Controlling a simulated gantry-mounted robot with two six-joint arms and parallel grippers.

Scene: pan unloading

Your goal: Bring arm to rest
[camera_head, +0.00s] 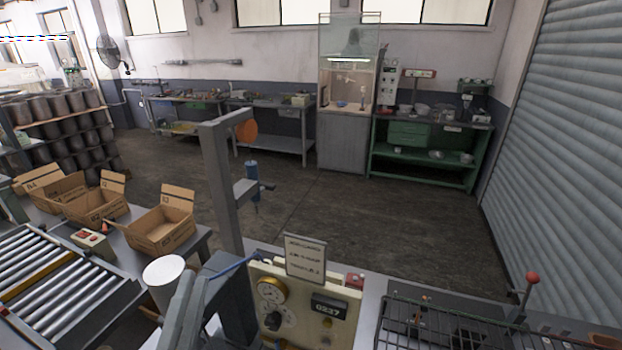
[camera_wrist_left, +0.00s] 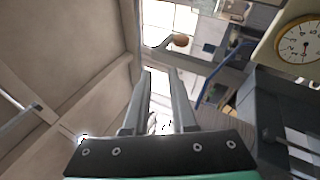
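My left gripper (camera_head: 194,283) is at the lower middle of the head view, beside the gauge panel (camera_head: 290,322). In the left wrist view its two grey fingers (camera_wrist_left: 161,78) stand apart, with nothing held between them. Past the fingertips, that view looks up towards the windows and ceiling. My right gripper does not show in either view.
A white cylinder (camera_head: 163,272) stands just left of my left gripper. A grey post (camera_head: 222,190) rises behind it. Open cardboard boxes (camera_head: 160,228) and a roller conveyor (camera_head: 62,290) lie to the left. A wire rack (camera_head: 450,325) is at lower right. The floor beyond is clear.

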